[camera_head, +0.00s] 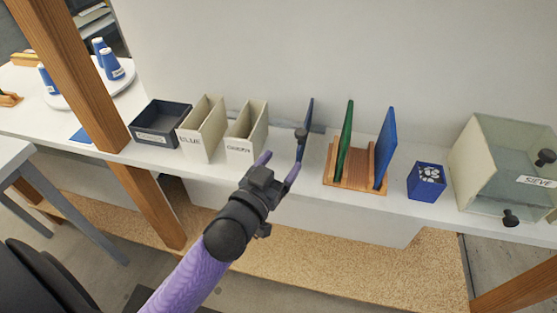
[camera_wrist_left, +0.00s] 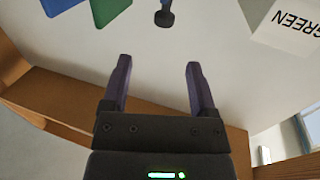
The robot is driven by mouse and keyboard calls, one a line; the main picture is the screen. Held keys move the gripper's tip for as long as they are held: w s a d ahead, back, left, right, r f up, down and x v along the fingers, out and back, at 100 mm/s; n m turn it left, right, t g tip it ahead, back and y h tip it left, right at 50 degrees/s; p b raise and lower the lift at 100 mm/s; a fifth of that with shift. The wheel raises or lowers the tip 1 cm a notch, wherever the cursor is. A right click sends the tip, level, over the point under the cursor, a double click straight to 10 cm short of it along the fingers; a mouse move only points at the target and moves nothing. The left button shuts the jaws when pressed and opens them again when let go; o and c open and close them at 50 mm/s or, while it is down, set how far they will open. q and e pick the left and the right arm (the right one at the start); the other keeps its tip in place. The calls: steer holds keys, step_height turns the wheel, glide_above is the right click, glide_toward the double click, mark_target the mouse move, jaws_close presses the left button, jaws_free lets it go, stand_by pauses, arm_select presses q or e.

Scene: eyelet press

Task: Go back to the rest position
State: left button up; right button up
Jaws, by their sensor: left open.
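My left gripper (camera_head: 279,165) is open, with nothing between its fingers, in front of the shelf in the head view. Its two purple fingers also show apart in the left wrist view (camera_wrist_left: 158,66). A thin blue plate with a dark knob (camera_head: 302,135) stands just beyond the fingertips, apart from them as far as I can tell; the dark knob (camera_wrist_left: 164,18) shows at the top of the wrist view. My right gripper is not in view.
A cream bin labelled GREEN (camera_head: 240,148) and one labelled BLUE (camera_head: 195,143) stand left of the gripper, beside a dark tray (camera_head: 158,134). A wooden rack (camera_head: 345,180) holds green and blue plates. A blue box (camera_head: 425,190) and SIEVE case (camera_head: 490,165) stand right. A wooden post (camera_head: 75,70) rises left.

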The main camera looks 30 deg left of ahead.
arm_select(q)
steer(key=shift+s, duration=0.2)
steer(key=s+f+g, duration=0.3)
steer(key=s+f, duration=0.1)
steer(key=f, duration=0.5)
steer(key=s+f+g, duration=0.3)
steer(key=s+f, duration=0.1)
steer(key=f, duration=0.5)
steer(key=s+f+g, duration=0.3)
steer(key=s+f, duration=0.1)
steer(key=f, duration=0.6)
steer(key=s+f+m+g, duration=0.1)
steer(key=s+f+g, duration=0.3)
steer(key=s, duration=0.8)
steer(key=s+f+m+g, duration=0.1)
steer(key=s+f+g, duration=0.3)
steer(key=s, duration=0.9)
step_height(320, 180, down, 3)
steer(key=shift+f+g+y, duration=0.1)
steer(key=shift+g+y, duration=0.2)
steer(key=shift+y, duration=0.1)
steer(key=shift+d, duration=0.1)
